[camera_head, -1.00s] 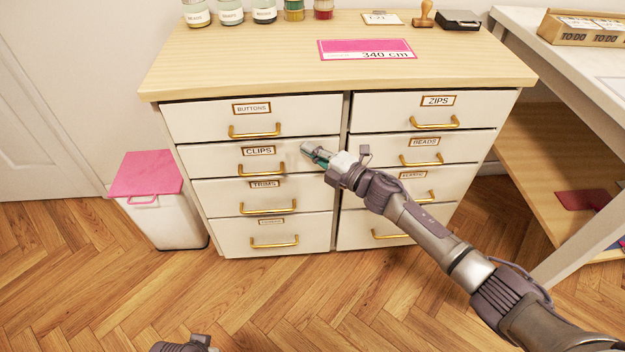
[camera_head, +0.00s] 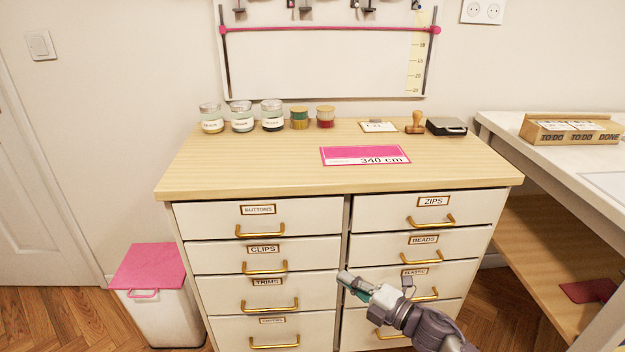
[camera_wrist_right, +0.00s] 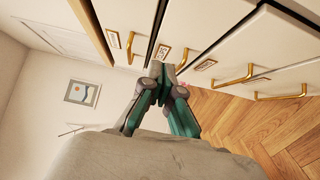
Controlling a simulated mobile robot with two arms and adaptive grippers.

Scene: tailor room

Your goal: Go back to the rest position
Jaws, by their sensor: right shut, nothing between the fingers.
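My right gripper (camera_head: 353,284) is in front of the drawer cabinet, low and near the gap between its two columns. Its fingers are shut with nothing between them. It also shows in the right wrist view (camera_wrist_right: 160,70), fingertips together, with drawer fronts behind them. The cabinet (camera_head: 200,179) has a wooden top and white labelled drawers with brass handles. All the drawers in view look closed. I cannot tell whether the fingertips touch a drawer front. My left gripper is out of view.
Jars (camera_head: 242,118), spools (camera_head: 299,118), a pink 340 cm card (camera_head: 364,155), a stamp (camera_head: 416,122) and an ink pad (camera_head: 447,127) are on the cabinet top. A white bin (camera_head: 165,318) with a pink lid stands left. A white table (camera_head: 560,160) stands right.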

